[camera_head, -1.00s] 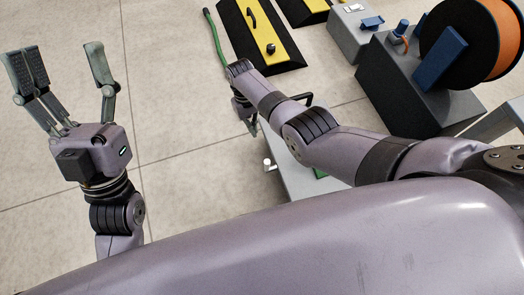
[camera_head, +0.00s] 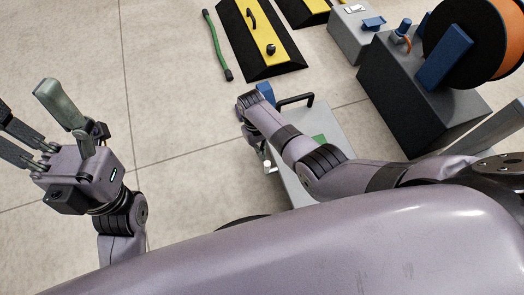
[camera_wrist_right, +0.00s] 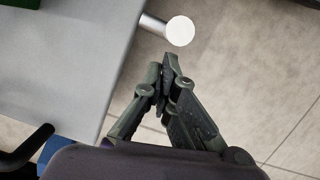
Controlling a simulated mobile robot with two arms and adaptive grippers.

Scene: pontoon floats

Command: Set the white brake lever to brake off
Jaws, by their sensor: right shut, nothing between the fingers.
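The white brake lever shows as a round white knob (camera_wrist_right: 180,31) on a short metal stem in the right wrist view. The stem comes from the side edge of the grey cart top (camera_wrist_right: 75,60). In the head view the small white knob (camera_head: 267,167) is at the cart's left side, just below my right wrist. My right gripper (camera_wrist_right: 167,66) is shut and empty, its fingertips close below the knob, with a small gap in the picture; contact cannot be told. My left gripper (camera_head: 45,125) is open and empty at the far left, away from the cart, partly cut off.
The cart has a black handle (camera_head: 295,99), a blue part (camera_head: 265,94) and a green patch (camera_head: 319,139). A dark box with an orange reel (camera_head: 492,45) stands right. The floor left is clear.

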